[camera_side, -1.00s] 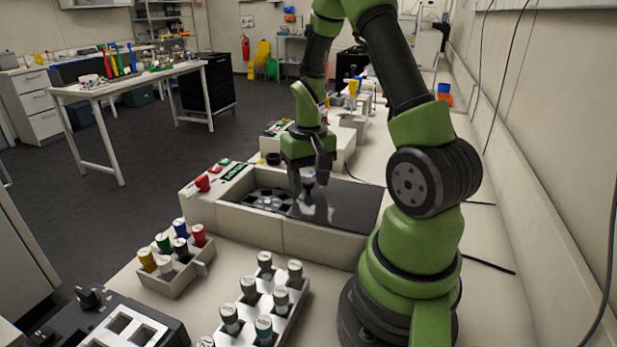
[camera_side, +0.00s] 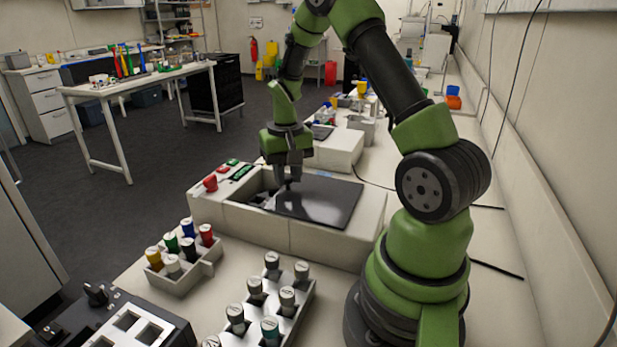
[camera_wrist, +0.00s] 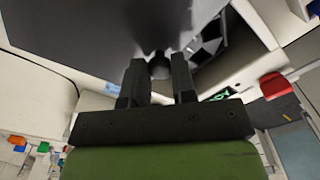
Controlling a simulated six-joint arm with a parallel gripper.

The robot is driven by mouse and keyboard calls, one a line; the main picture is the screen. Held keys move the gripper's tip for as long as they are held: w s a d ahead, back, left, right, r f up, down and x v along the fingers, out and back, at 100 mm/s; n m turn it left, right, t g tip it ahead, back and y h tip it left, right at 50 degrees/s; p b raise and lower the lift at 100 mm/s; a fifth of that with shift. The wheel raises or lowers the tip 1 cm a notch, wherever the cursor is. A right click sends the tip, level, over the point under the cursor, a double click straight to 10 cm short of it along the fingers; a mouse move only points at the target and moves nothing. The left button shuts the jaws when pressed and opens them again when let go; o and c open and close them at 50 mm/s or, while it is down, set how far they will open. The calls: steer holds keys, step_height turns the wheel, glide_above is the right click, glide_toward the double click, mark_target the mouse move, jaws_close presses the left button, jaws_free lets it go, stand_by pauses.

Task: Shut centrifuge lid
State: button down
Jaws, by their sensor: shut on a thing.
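The centrifuge (camera_side: 260,228) is a pale box on the bench in the side view. Its dark sliding lid (camera_side: 325,202) covers the right and middle of the top opening. A part of the opening at the left, with the rotor (camera_wrist: 212,42), still shows. My gripper (camera_side: 289,180) points down at the lid's left end. In the wrist view my gripper (camera_wrist: 158,75) has its two fingers around a small dark knob (camera_wrist: 159,66) on the lid (camera_wrist: 90,30), and it is shut on it.
A red knob (camera_side: 210,183) and a green display (camera_side: 242,172) are on the centrifuge's left panel. In front stand a rack of coloured-cap tubes (camera_side: 186,275) and a rack of grey-capped tubes (camera_side: 290,318). Another pale device (camera_side: 338,150) stands behind.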

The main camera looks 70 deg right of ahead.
steer(key=w, duration=1)
steer(key=shift+w, duration=0.2)
steer(key=c, duration=1)
jaws_free()
steer(key=shift+a, duration=0.1)
steer(key=shift+o, duration=0.3)
step_height(320, 180, up, 10)
